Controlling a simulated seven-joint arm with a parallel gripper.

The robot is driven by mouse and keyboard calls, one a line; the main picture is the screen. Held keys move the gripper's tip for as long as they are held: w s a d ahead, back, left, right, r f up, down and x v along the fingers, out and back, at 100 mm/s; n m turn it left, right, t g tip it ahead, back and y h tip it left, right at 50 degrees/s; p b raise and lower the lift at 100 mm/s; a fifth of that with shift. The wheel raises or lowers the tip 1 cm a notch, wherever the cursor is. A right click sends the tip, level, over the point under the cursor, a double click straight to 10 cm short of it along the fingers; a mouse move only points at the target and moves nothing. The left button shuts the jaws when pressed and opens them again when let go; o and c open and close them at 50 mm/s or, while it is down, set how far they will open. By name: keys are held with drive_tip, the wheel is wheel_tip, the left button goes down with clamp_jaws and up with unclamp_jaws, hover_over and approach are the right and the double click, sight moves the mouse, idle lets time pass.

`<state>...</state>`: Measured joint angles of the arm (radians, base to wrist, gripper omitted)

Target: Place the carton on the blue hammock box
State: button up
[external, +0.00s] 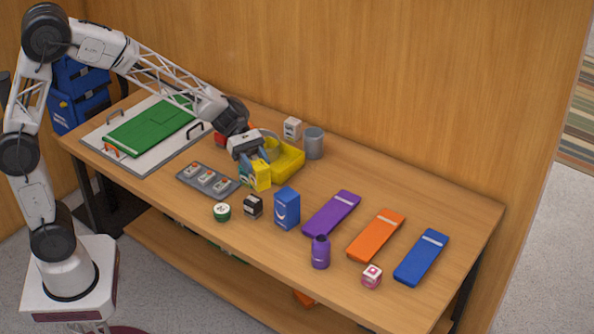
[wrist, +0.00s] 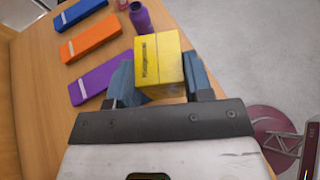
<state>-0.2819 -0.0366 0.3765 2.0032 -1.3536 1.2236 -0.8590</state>
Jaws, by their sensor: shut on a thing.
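The carton (wrist: 160,62) is a yellow box with dark print. My gripper (wrist: 160,85) is shut on it, with one blue finger on each side in the wrist view. In the external view the carton (external: 261,177) hangs below my gripper (external: 259,160), in front of the yellow bin; the gap to the table is hard to tell. The blue hammock box (external: 422,257) is a long flat box with a pale band, lying at the right end of the table with a clear top. It also shows at the top left of the wrist view (wrist: 80,11).
A purple flat box (external: 331,214) and an orange one (external: 376,235) lie left of the blue one. A grey cup (external: 314,143) stands behind.

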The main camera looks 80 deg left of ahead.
drive_tip(key=w, duration=0.7)
drive_tip(key=shift+w+a+f, duration=0.15)
drive_tip(key=shift+w+f, duration=0.2)
drive_tip(key=shift+w, duration=0.05)
drive_tip(key=shift+f, duration=1.8)
drive_tip(key=shift+f, duration=0.15)
drive_tip(key=o, duration=1)
drive_tip(key=shift+r, duration=0.2)
drive_tip(key=v, duration=1.2)
